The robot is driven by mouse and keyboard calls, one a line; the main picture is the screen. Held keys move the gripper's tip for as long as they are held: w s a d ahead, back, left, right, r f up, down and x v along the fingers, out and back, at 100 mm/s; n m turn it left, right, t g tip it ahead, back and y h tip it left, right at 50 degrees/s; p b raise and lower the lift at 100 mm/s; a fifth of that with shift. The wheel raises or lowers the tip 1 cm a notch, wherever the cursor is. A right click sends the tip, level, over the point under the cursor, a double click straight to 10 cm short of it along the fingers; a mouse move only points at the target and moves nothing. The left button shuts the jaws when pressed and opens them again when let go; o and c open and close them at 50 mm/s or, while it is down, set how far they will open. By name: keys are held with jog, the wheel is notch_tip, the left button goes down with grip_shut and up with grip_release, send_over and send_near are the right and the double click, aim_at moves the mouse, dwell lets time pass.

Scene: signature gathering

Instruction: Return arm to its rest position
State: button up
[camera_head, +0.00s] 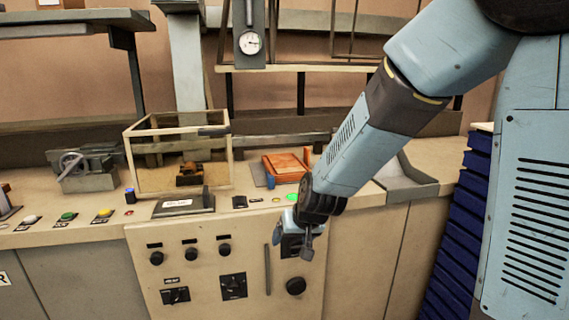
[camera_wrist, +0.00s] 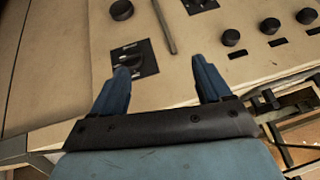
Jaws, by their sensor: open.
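My gripper (camera_wrist: 160,82) shows in the wrist view with its two blue fingers spread apart and nothing between them. The beige control panel with knobs and switches lies beyond the fingertips. In the head view my blue arm reaches down from the upper right, and my gripper (camera_head: 306,246) hangs at its lower end, in front of the console panel (camera_head: 180,240). From the head view the fingers are small and partly hidden by the wrist. I cannot tell how far they are from the panel.
A glass case (camera_head: 178,152) with a small brown object stands on the counter. An orange box (camera_head: 286,166) sits just behind my wrist. A grey tray (camera_head: 405,182) lies right of my forearm. A vise (camera_head: 88,168) and several coloured buttons are at the left. A dark blue stack (camera_head: 465,230) stands at the right.

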jog(key=s+d+r, duration=0.8)
jog(key=d+r, duration=0.4)
jog(key=s+d+r+m+h, duration=0.2)
jog(key=s+d+r, duration=0.3)
jog(key=s+d, duration=0.4)
jog(key=shift+s+d+r+h, duration=0.3)
jog(key=shift+s+h, duration=0.3)
jog(key=shift+s, duration=0.75)
